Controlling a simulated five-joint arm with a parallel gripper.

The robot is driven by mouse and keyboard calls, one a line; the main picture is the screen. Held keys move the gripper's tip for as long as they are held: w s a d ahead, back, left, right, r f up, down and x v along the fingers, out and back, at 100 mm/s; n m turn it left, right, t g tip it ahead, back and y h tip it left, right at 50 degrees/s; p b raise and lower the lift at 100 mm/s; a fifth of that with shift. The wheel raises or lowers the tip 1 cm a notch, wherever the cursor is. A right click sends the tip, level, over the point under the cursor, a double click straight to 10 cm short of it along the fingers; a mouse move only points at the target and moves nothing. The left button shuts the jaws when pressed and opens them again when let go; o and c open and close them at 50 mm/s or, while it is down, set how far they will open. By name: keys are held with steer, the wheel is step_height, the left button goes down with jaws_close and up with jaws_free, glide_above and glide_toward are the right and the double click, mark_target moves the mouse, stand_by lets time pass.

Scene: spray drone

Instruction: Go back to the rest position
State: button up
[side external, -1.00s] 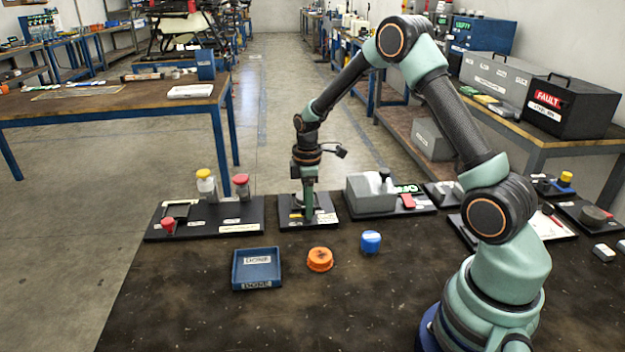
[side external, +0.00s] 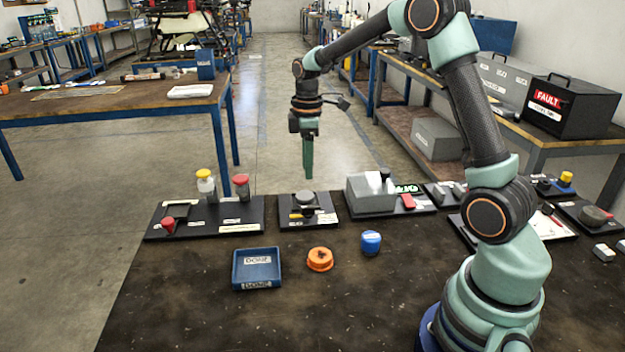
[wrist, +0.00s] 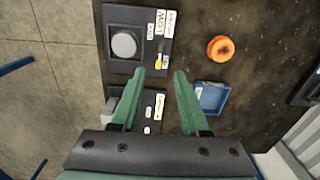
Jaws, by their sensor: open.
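My gripper (side external: 307,160) hangs fingers-down in the air, above and a little behind the dark plate (side external: 328,219) that carries a grey round knob (side external: 304,197). In the wrist view my gripper (wrist: 161,75) shows two green fingers spread apart with nothing between them. The grey knob also shows in the wrist view (wrist: 123,45), beyond the fingertips, along with a small yellow part (wrist: 158,62) on the same plate. My gripper touches nothing.
A blue tray (side external: 235,268), an orange cap (side external: 319,259) and a blue cap (side external: 371,242) sit on the dark table. A board (side external: 152,230) with red- and yellow-capped vials stands left, a grey block (side external: 368,197) right. The table front is clear.

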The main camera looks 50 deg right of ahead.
steer(key=shift+r, duration=0.35)
steer(key=s+a+r+m+t, duration=0.2)
steer(key=s+a+r+m, duration=0.2)
steer(key=s+a, duration=0.2)
steer(key=s+a+r+m+t, duration=0.3)
steer(key=s+a+r+m, duration=0.2)
steer(key=s, duration=0.4)
steer(key=shift+s+a+r+t, duration=0.15)
steer(key=shift+s+a+t, duration=0.2)
steer(key=shift+a, duration=0.35)
